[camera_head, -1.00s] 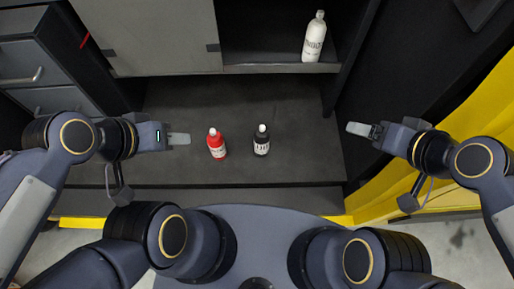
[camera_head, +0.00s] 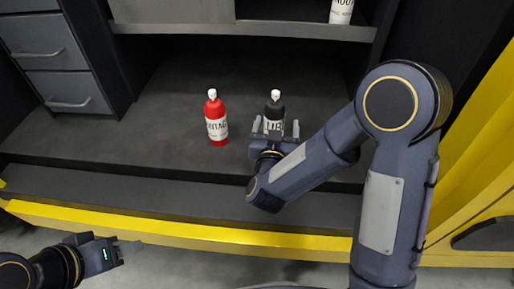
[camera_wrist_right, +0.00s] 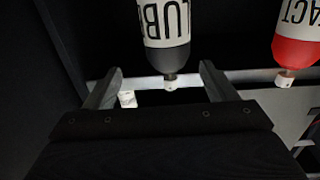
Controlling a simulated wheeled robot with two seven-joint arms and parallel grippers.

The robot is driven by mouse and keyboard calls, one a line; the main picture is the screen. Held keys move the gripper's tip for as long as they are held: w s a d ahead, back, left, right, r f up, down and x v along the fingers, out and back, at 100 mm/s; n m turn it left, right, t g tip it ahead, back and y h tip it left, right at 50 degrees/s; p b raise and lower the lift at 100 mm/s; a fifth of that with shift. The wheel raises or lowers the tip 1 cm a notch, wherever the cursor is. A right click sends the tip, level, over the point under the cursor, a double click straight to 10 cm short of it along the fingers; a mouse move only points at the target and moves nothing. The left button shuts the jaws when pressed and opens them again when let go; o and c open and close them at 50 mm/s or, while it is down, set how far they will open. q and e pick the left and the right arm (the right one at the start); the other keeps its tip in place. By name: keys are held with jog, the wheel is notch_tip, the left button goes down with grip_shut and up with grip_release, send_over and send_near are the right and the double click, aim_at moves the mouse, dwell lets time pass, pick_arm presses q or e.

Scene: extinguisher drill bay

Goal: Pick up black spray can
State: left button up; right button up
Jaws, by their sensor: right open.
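The black spray can (camera_head: 275,106) stands upright on the dark bench, with a white cap and a pale label. My right gripper (camera_head: 276,128) is open at its near side, one finger to each side of it in the picture. The right wrist view shows the can (camera_wrist_right: 170,56) upside down, its cap end between my right gripper's open fingers (camera_wrist_right: 160,84). I see no clear contact. My left gripper (camera_head: 130,246) is low at the left, away from the bench items; its jaw opening is unclear.
A red bottle (camera_head: 216,122) stands left of the black can, and shows in the right wrist view (camera_wrist_right: 296,42). A white bottle (camera_head: 341,10) is on the shelf above. Grey drawers (camera_head: 58,68) are at the left; a yellow edge (camera_head: 180,228) runs along the front.

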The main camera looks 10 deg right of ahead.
aim_at(273, 118)
jog(key=shift+s+a+f, duration=0.1)
jog(key=shift+a+f, duration=0.1)
jog(key=shift+f, duration=0.4)
jog(key=shift+w, duration=0.25)
jog(key=b+x, duration=0.1)
jog(key=x, duration=0.6)
jog(key=shift+w+a+r+b, duration=0.1)
jog(key=shift+w+a+b, duration=0.1)
jog(key=shift+b, duration=0.2)
pick_arm(q)
jog(key=f, duration=0.2)
jog(key=shift+s+a+f, duration=0.15)
jog(key=shift+s+f, duration=0.1)
jog(key=shift+f, duration=0.05)
pick_arm(e)
jog(key=shift+c, duration=0.2)
jog(key=c, duration=1.2)
jog(key=shift+c, duration=0.2)
